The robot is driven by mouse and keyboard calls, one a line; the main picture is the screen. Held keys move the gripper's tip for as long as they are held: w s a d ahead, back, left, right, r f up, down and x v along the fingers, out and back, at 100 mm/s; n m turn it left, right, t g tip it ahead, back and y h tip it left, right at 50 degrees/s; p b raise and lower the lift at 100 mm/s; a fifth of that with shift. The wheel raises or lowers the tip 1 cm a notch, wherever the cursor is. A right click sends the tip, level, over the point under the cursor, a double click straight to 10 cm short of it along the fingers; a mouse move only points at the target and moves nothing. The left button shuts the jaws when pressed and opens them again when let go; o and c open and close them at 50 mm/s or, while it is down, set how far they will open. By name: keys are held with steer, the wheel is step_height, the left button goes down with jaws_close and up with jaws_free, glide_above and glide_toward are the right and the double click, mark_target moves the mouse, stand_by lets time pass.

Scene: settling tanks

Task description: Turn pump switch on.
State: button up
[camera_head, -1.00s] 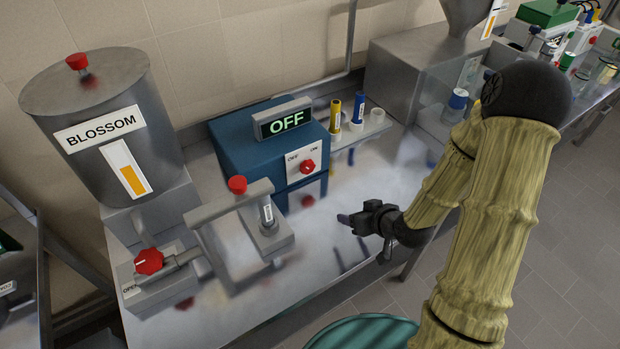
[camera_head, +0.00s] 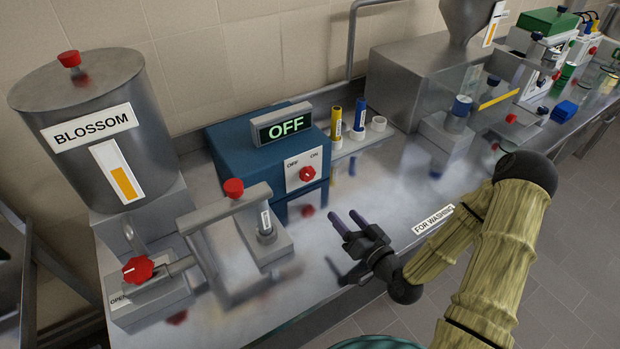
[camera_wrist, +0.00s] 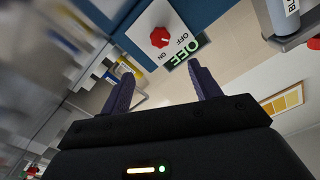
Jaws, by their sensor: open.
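The pump switch is a red knob (camera_head: 307,174) on a white plate marked OFF and ON, on the front of a blue box (camera_head: 230,150). The display (camera_head: 284,124) on top of the box reads OFF in green. In the wrist view the red knob (camera_wrist: 160,37) shows at the top, beyond the fingers, with the lit display (camera_wrist: 187,50) beside it. My gripper (camera_head: 348,222) is open and empty, in front of and to the right of the knob, apart from it. Its two fingers (camera_wrist: 165,88) are spread in the wrist view.
A press-like fixture with a red-topped lever (camera_head: 233,188) stands left of the gripper. A BLOSSOM tank (camera_head: 95,135) and a red valve knob (camera_head: 138,270) are farther left. Yellow and blue vials (camera_head: 336,122) stand right of the box. The steel bench between is clear.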

mark_target(309, 176)
steer(key=p+x, duration=0.3)
steer(key=x, duration=1.4)
steer(key=shift+w+a+p, duration=0.1)
steer(key=shift+p, duration=0.2)
steer(key=c, duration=1)
